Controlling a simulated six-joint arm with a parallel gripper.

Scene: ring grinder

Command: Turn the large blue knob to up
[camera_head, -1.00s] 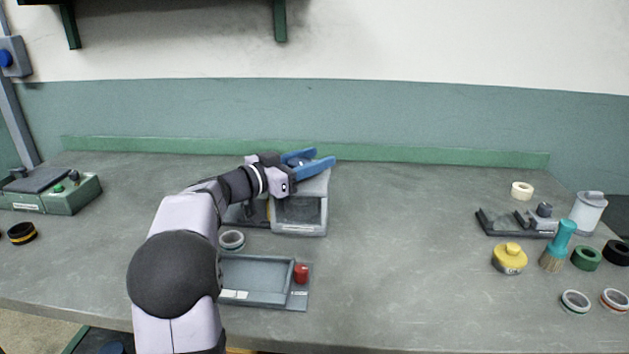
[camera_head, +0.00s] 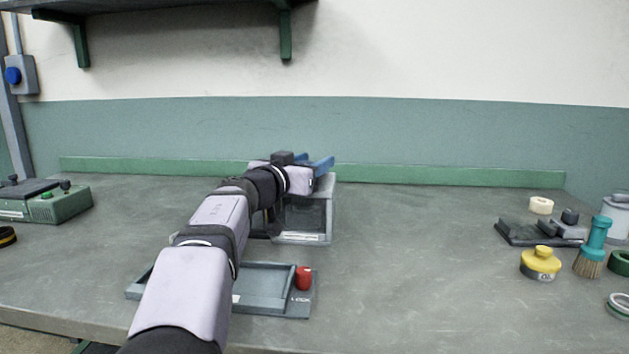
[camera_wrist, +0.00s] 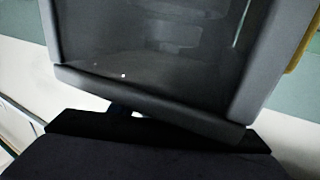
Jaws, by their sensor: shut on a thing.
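My gripper (camera_head: 315,162), with blue fingers, is at the top of a small grey box-shaped machine (camera_head: 328,208) with a dark front window. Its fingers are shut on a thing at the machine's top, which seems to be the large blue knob. My wrist and the fingers hide the knob now, so I cannot tell which way it points. The wrist view shows the machine's dark window in its grey frame (camera_wrist: 150,105) close up, tilted, and no fingertips or knob.
A grey tray (camera_head: 270,275) with a red knob (camera_head: 303,278) lies in front of the machine. A green box (camera_head: 60,205) stands far left. A yellow pot (camera_head: 540,263), a brush (camera_head: 593,245) and a black fixture (camera_head: 515,232) stand right. The bench between is clear.

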